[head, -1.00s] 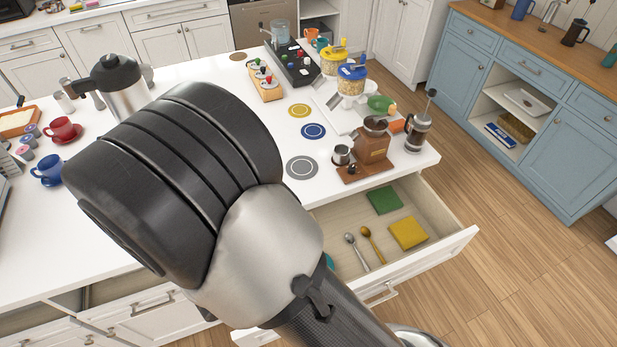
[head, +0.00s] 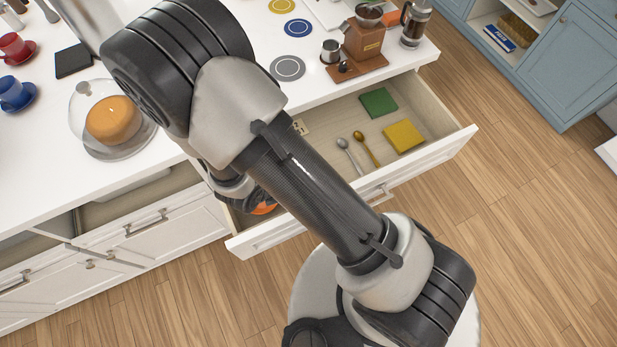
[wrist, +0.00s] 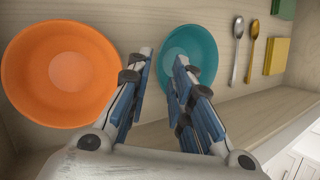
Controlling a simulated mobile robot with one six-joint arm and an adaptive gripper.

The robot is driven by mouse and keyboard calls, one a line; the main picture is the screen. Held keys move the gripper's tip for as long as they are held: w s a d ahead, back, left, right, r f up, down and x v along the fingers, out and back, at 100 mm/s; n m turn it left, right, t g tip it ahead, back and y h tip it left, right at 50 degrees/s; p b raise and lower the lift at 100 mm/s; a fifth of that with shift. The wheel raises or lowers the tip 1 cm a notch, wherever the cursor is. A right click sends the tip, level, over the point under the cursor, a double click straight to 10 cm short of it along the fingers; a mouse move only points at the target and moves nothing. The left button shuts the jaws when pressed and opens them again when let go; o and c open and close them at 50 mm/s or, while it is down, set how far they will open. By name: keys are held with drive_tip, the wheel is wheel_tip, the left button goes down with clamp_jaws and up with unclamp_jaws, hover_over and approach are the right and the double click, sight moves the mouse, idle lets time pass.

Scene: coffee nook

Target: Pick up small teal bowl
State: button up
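The small teal bowl (wrist: 202,47) lies in the open drawer, just ahead of my gripper in the wrist view. My gripper (wrist: 162,58) is open and empty, its fingers spread apart. The bowl's left rim shows in the gap between the fingertips, and the right fingertip overlaps the bowl's inside. I cannot tell whether a finger touches it. In the head view my arm hides the teal bowl and most of my gripper.
A larger orange bowl (wrist: 60,75) lies left of the teal bowl; a sliver shows in the head view (head: 263,209). A silver spoon (wrist: 236,50), a golden spoon (wrist: 252,50) and yellow (head: 404,136) and green (head: 379,102) squares lie to the right. The drawer front (head: 440,158) is close.

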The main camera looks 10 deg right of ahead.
drive_tip(key=b+x, duration=0.2)
drive_tip(key=x, duration=0.3)
drive_tip(key=shift+w+d+r, duration=0.1)
drive_tip(key=shift+w, duration=0.05)
drive_tip(key=shift+c, duration=0.4)
clamp_jaws()
drive_tip(key=shift+r, duration=0.1)
